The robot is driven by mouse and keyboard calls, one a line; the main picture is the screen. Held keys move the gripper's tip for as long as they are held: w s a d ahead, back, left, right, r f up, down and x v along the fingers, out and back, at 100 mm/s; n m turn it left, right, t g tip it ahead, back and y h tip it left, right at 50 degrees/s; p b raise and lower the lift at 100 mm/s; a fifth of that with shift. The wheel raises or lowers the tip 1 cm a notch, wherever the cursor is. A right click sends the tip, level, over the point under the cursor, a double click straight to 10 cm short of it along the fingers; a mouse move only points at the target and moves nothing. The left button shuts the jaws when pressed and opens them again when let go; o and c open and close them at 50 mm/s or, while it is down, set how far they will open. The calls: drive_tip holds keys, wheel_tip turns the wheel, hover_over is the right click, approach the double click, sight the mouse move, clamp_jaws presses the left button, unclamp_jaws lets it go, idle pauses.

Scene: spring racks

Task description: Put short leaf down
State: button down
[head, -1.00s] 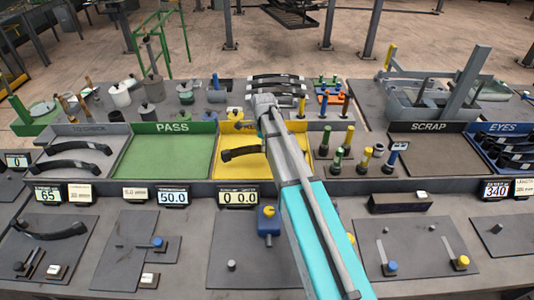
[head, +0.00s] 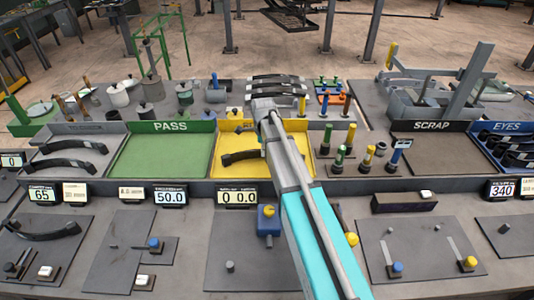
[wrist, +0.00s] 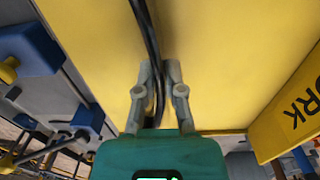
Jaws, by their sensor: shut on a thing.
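A short black curved leaf (head: 238,157) is in the yellow tray (head: 226,173), its right part hidden behind my arm in the head view. In the wrist view the leaf (wrist: 151,35) runs as a dark strip between the fingertips of my gripper (wrist: 160,75). My gripper is shut on it, over the yellow tray floor (wrist: 95,25). In the head view my arm hides the gripper. I cannot tell whether the leaf touches the tray floor.
The green PASS tray (head: 160,158) left of the yellow one is empty. Several bolts stand right of the yellow tray. The dark SCRAP tray (head: 440,155) is bare. Several dark leaves lie behind the yellow tray (head: 277,90). Two leaves are in the grey tray (head: 90,135) at left.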

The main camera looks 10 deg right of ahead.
drive_tip(key=shift+f, duration=0.1)
idle(0.3)
drive_tip(key=c, duration=1.2)
unclamp_jaws()
drive_tip(key=shift+f, duration=0.1)
drive_tip(key=o, duration=0.5)
drive_tip(key=shift+c, duration=0.2)
drive_tip(key=shift+r, duration=0.2)
wheel_tip(320, 180, up, 12)
drive_tip(key=p, duration=1.2)
drive_tip(key=shift+w, duration=0.1)
